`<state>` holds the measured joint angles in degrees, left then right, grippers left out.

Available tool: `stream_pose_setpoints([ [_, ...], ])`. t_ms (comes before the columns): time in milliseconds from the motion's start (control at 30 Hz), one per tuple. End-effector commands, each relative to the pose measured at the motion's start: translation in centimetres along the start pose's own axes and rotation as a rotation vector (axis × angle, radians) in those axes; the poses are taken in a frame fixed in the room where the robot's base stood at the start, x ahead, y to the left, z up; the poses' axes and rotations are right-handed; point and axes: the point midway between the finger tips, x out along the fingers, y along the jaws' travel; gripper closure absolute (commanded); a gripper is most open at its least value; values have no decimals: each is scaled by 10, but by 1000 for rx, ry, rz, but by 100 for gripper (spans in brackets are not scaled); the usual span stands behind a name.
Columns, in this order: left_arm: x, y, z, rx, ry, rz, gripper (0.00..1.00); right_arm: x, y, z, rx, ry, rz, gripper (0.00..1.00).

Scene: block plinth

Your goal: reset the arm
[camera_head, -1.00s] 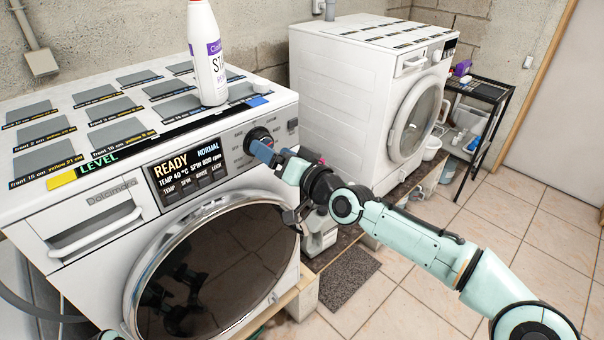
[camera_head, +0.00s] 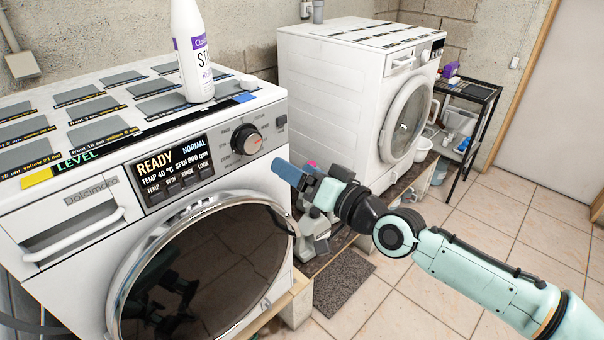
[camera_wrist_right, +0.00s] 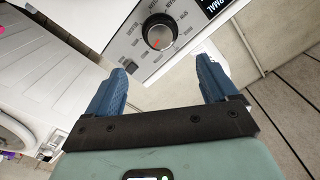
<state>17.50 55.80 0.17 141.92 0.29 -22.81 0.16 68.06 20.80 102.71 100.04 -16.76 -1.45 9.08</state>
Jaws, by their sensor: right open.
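My right gripper (camera_head: 298,172) is open and empty, held in the air in front of the near washing machine's right front edge. Its two blue fingers also show in the right wrist view (camera_wrist_right: 162,72), apart with nothing between them. The black control knob (camera_head: 246,139) is on the near machine's panel, to the left of the gripper and clear of it. The knob also shows beyond the fingertips in the right wrist view (camera_wrist_right: 159,32). The display (camera_head: 176,164) reads READY, NORMAL. My left gripper is not in view.
The near washing machine (camera_head: 75,215) has its round door shut. A white bottle (camera_head: 192,60) stands on top. A second washing machine (camera_head: 325,85) stands behind, with a black rack (camera_head: 470,92) beside it. A grey mat (camera_head: 343,284) lies on the tiles. The floor at right is open.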

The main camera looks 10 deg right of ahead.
Motion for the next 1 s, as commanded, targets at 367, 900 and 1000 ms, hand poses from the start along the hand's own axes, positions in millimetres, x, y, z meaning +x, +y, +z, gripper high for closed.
stream_pose_setpoints([
  [367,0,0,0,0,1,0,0,-4,0,0,-1,0,0,14],
  [900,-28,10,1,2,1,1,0,0,142,183,310,-279,211,14],
  [1000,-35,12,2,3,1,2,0,-14,167,255,391,-391,283,14],
])
